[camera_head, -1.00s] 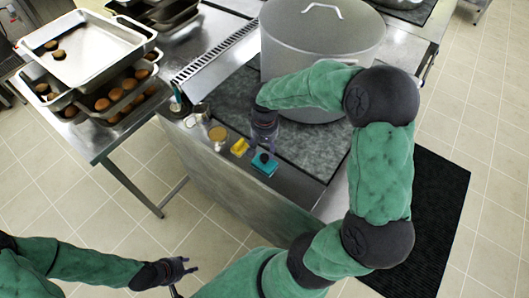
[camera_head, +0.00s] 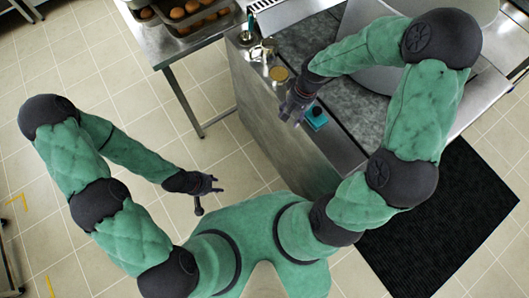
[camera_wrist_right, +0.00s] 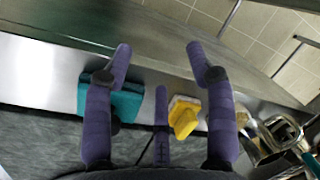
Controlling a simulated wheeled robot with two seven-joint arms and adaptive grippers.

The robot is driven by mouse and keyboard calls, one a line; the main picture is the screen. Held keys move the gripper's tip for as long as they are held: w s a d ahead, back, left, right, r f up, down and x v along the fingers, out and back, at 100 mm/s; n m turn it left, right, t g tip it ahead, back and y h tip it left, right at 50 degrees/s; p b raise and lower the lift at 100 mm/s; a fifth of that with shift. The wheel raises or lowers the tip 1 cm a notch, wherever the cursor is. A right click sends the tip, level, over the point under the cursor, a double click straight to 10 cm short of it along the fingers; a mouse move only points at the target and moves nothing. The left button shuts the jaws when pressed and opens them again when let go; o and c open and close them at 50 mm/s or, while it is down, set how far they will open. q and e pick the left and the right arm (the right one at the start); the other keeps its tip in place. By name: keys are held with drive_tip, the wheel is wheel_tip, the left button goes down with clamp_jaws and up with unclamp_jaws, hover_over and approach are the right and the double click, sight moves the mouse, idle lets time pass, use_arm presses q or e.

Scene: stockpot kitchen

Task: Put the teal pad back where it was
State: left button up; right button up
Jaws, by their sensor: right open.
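The teal pad (camera_head: 316,117) lies on the steel front edge of the stove counter. It also shows in the right wrist view (camera_wrist_right: 127,103), partly behind one finger. My right gripper (camera_head: 292,108) is open just left of the pad in the head view. In the wrist view the open right fingers (camera_wrist_right: 160,62) stand apart with nothing held between them; whether one touches the pad I cannot tell. My left gripper (camera_head: 212,186) is open and empty above the floor.
A big steel stockpot (camera_head: 372,78) stands on the stove behind my right forearm. A side table with a tray of brown rolls (camera_head: 190,20) is at upper left. A black mat (camera_head: 445,215) lies on the floor.

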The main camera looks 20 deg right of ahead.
drive_tip(key=s+a+f+y, duration=0.1)
drive_tip(key=s+a+f, duration=0.4)
drive_tip(key=a+f, duration=0.2)
drive_tip(key=s+a+f+n, duration=0.1)
drive_tip(key=s+a+f, duration=0.5)
drive_tip(key=f, duration=0.3)
drive_tip(key=shift+s+a+f+n+y, duration=0.3)
drive_tip(key=shift+a+f+y, duration=0.05)
drive_tip(key=shift+a+y, duration=0.05)
drive_tip(key=shift+f+b, duration=1.25)
